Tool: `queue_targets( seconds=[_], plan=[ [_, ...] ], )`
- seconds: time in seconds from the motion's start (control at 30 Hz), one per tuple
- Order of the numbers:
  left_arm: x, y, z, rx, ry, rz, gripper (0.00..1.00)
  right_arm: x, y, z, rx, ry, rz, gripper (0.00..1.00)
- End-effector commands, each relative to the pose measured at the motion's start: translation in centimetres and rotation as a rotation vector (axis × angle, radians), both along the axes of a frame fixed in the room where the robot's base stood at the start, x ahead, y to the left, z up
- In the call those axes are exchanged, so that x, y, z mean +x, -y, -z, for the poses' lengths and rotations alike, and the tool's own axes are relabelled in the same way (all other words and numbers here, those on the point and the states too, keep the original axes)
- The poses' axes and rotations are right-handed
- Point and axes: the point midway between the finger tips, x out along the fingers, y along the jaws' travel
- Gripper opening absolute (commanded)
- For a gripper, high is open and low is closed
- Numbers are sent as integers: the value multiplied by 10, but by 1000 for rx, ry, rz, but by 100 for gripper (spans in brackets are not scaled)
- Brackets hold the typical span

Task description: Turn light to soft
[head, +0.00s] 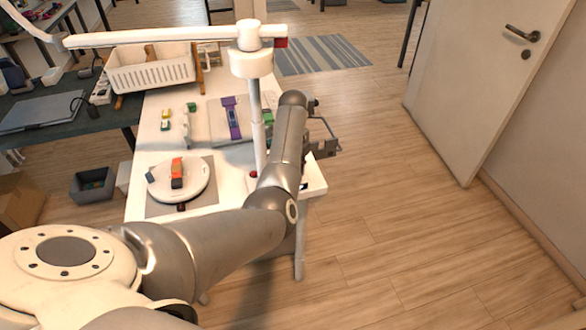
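A white lamp-like fixture stands over the white table, with a long horizontal arm (150,38), a round white head (250,63) and a thin upright pole (255,125). The arm has a red end piece (281,42). A small red knob-like part (253,174) shows low by the pole, partly hidden by my arm. No light setting can be read. My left arm comes in from the lower left and bends upward right of the pole. My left gripper (324,140) is past the table's right side, apart from the fixture; its finger opening is unclear. My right gripper is out of view.
The white table (150,130) holds a round white disc (195,190) with an orange-and-dark piece (177,173), a purple strip (232,118) and a white basket (150,72). A dark bin (93,185) is left. Open floor lies right, towards a white door (490,80).

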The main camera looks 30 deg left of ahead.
Motion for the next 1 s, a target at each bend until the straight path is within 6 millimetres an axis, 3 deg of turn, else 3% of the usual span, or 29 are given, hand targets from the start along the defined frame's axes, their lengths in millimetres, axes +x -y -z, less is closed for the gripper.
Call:
queue_targets(
  seconds=[0.37, 1.0],
  plan=[
    [1, 2, 1, -3, 3, 182, 0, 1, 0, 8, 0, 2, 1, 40],
    [1, 1, 0, -2, 2, 782, 0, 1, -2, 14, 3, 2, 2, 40]
  ],
)
